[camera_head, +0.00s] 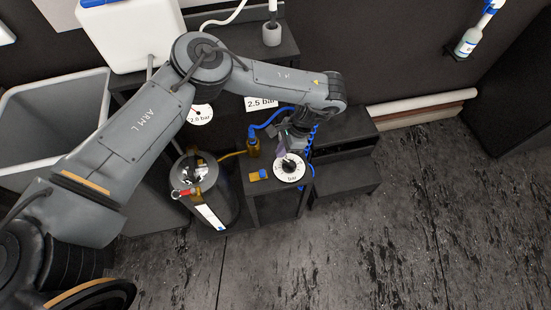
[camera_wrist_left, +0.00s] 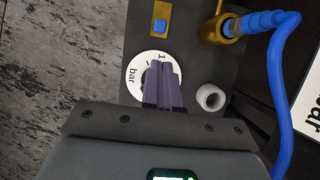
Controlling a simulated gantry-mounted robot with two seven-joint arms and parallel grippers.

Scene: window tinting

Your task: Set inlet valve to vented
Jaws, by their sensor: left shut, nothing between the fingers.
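My left gripper (camera_head: 283,150) is shut and empty, over a round white dial (camera_head: 289,171) marked "bar" on a dark stand. In the left wrist view its fingers (camera_wrist_left: 165,68) cover part of the dial (camera_wrist_left: 135,82) and most of its dark centre; I cannot tell whether they touch it. Beside the dial is a small yellow block with a blue top (camera_head: 259,175), also in the wrist view (camera_wrist_left: 161,26). A brass fitting (camera_head: 253,147) carries a blue hose. I cannot tell which part is the inlet valve or its setting. My right gripper is out of view.
A blue hose (camera_wrist_left: 276,60) curves close to my left gripper. A white cylinder (camera_wrist_left: 211,97) is right of the fingers. A grey bin (camera_head: 40,110) is at far left; floor at right is clear.

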